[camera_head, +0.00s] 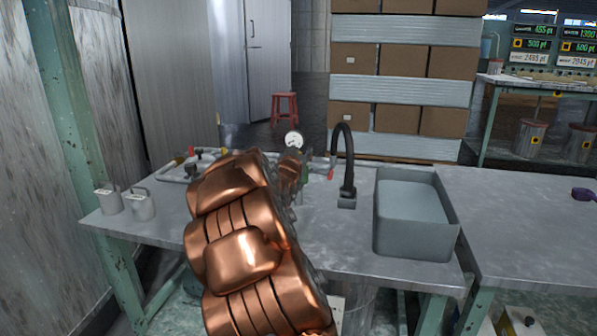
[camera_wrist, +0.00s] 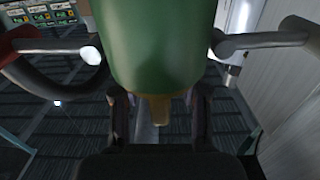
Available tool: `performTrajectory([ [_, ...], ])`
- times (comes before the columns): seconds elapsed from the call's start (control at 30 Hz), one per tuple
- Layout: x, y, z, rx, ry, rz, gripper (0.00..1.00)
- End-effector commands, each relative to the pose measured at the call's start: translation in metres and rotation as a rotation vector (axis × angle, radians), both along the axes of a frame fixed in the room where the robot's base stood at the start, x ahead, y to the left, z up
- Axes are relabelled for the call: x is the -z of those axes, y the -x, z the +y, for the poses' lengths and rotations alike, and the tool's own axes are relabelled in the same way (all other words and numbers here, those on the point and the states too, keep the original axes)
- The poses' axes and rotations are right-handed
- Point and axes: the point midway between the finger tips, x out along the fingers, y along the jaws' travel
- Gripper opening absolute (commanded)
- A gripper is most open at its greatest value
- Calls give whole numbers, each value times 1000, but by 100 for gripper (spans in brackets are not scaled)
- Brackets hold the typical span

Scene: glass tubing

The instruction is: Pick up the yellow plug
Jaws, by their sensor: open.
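In the wrist view my gripper (camera_wrist: 160,103) is open, with one dark finger on each side. A dull yellow-brown stub (camera_wrist: 161,112), possibly the yellow plug, shows between the fingers below a large green cylinder (camera_wrist: 158,45). I cannot tell whether the fingers touch the stub. In the head view my copper arm reaches over the table and hides most of my gripper (camera_head: 291,170). A small yellowish piece (camera_head: 179,160) sits on the tubing (camera_head: 168,178) at the left; I cannot tell if it is the plug.
A round gauge (camera_head: 293,139) stands beyond my arm. A black curved faucet (camera_head: 346,165) and a grey basin (camera_head: 416,240) stand to the right on the metal table (camera_head: 335,245). Two metal canisters (camera_head: 124,203) are at the left. The tabletop before the faucet is clear.

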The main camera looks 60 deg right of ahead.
Motion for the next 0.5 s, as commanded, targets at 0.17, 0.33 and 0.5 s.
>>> performTrajectory([
  [0.17,1,-2,-4,0,0,2,44],
  [0.33,0,-2,-4,0,0,2,44],
  [0.5,0,-2,-4,0,0,1,28],
])
